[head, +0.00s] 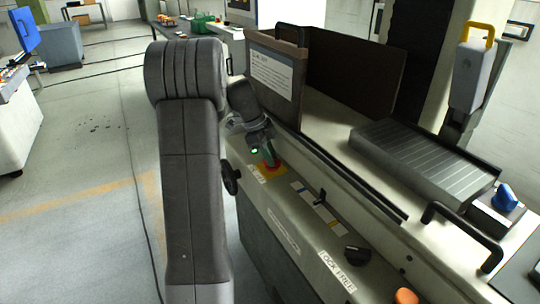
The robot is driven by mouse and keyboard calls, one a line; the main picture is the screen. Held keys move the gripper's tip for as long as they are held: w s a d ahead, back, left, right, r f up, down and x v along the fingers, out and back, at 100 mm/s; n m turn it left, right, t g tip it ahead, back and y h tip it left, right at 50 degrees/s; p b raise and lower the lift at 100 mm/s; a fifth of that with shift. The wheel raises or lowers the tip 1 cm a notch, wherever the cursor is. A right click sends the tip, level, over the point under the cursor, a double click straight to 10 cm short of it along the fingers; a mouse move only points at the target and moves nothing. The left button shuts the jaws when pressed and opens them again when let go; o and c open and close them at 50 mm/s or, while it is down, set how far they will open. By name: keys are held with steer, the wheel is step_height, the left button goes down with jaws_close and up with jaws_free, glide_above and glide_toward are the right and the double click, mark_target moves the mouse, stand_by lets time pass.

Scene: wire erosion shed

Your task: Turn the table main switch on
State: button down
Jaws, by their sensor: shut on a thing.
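A red switch on a yellow plate (277,171), which looks like the table main switch, sits on the pale front ledge of the machine. My gripper (268,160) reaches down onto it and is shut on its red part. The gripper and wrist cover much of the switch, so its handle position cannot be read. A small white label (257,172) lies beside the plate, too small to read.
A brown guard panel with a notice (272,75) stands close behind my wrist. A black handwheel (230,178) juts from the front. Along the ledge are a black lever (320,197), a black knob (357,255) by a "LOCK FREE" label and an orange knob (405,296). Open floor lies left.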

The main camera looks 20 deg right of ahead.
stand_by(0.4)
steer(key=c, duration=1.4)
jaws_free()
steer(key=shift+o, duration=0.2)
steer(key=p+v, duration=0.2)
steer(key=v, duration=1.2)
steer(key=shift+f, duration=0.1)
steer(key=b+x, duration=0.2)
steer(key=x, duration=1.2)
steer(key=shift+r, duration=0.2)
